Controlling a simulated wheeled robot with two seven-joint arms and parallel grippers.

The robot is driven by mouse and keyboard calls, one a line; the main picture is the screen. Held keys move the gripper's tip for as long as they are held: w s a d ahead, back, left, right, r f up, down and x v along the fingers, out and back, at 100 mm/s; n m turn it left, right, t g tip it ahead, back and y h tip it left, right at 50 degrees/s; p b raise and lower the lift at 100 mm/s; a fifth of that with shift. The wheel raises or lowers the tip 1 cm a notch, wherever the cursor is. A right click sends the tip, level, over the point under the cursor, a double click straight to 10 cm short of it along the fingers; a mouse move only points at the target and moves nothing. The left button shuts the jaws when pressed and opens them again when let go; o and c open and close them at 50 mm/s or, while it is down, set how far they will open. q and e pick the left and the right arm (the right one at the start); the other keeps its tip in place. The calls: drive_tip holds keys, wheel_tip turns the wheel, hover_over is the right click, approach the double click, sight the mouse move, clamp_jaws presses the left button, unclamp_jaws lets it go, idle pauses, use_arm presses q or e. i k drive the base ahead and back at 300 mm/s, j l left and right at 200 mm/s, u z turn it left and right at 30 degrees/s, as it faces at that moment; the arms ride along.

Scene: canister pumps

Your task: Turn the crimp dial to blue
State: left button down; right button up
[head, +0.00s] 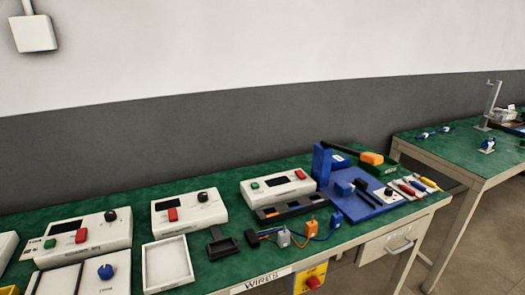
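A small white panel with a dark round knob (388,191) sits on the blue base of a press-like tool (345,187) at the right end of the near bench. It looks like the crimp dial, but its colour marks and pointer are too small to read. Neither of my grippers is in view.
White boxes with red buttons and black knobs (188,212) line the green bench (218,259). An empty white tray (167,263), coloured wire parts (284,237) and screwdrivers (411,188) lie there. A second bench (450,150) stands at the right, across a gap.

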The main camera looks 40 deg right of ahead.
sight(389, 191)
drive_tip(key=z, duration=1.95)
